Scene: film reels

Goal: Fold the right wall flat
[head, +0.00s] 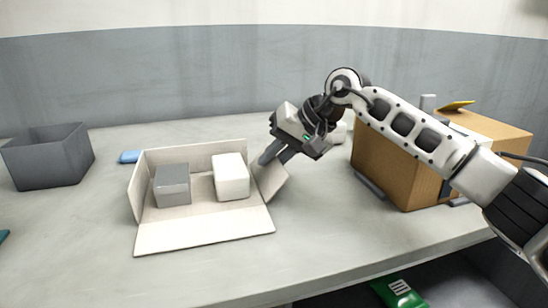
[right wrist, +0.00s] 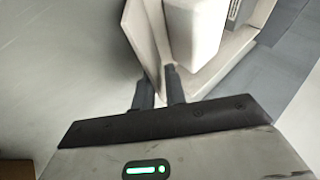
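A beige box (head: 205,208) stands on the table with its front wall (head: 205,233) flat on the tabletop. Its back wall (head: 190,154) and left wall (head: 138,187) stand up. The right wall (head: 272,182) leans outward to the right, neither upright nor flat. My right gripper (head: 273,155) is at the top edge of this wall. In the right wrist view its two fingers (right wrist: 158,88) are close together, with the right wall (right wrist: 143,40) between them. My left gripper is not in view.
A grey block (head: 172,186) and a white block (head: 231,177) sit inside the box. A dark grey bin (head: 48,158) and a blue item (head: 130,157) are to the left. A brown carton (head: 400,165) stands to the right. The table between box and carton is clear.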

